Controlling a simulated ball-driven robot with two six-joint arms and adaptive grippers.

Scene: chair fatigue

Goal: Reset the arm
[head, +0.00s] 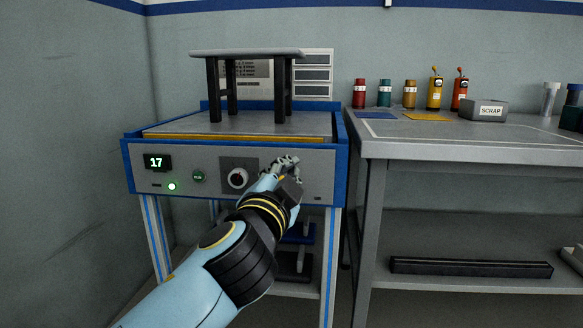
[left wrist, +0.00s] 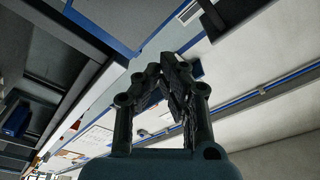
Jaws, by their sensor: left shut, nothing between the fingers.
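My left gripper (head: 287,162) is at the front panel of the blue-framed test rig, right of a round knob (head: 238,178) on a dark plate. Its fingers are shut with nothing between them. In the left wrist view the closed fingers (left wrist: 172,75) point up towards the rig. I cannot tell whether they touch the panel. The panel has a lit display (head: 157,162) reading 17, a glowing green light (head: 172,186) and a green button (head: 199,176). My right gripper is not in view.
A dark-legged stool (head: 246,54) stands on the rig's top. On the right, a grey workbench (head: 470,152) holds several coloured bottles, a yellow oil can (head: 434,92), a red one (head: 459,92) and a SCRAP box (head: 484,110). A black bar (head: 470,267) lies on its lower shelf.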

